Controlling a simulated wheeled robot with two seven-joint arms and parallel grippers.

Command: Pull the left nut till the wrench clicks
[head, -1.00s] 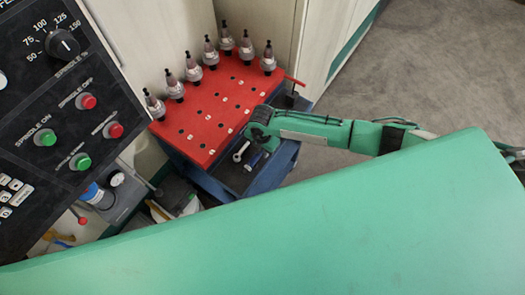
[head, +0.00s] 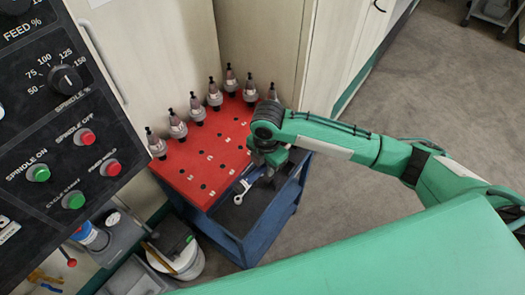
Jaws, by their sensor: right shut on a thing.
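My right gripper (head: 268,165) points down over the dark tray at the front of the tool cart. It is shut on what looks like the wrench (head: 242,190), a pale metal tool whose head shows just left of the fingers. The fingers and the grip on the handle are mostly hidden by the wrist, and I cannot tell whether the wrench is clear of the tray. No nut and no mould base is in view. My left gripper is not in view.
The cart's red top (head: 202,172) has rows of holes and several tool holders (head: 196,110) along its back edge. A control panel (head: 50,120) stands at the left. A white bucket (head: 183,262) is below it. Grey floor (head: 420,110) is free at right.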

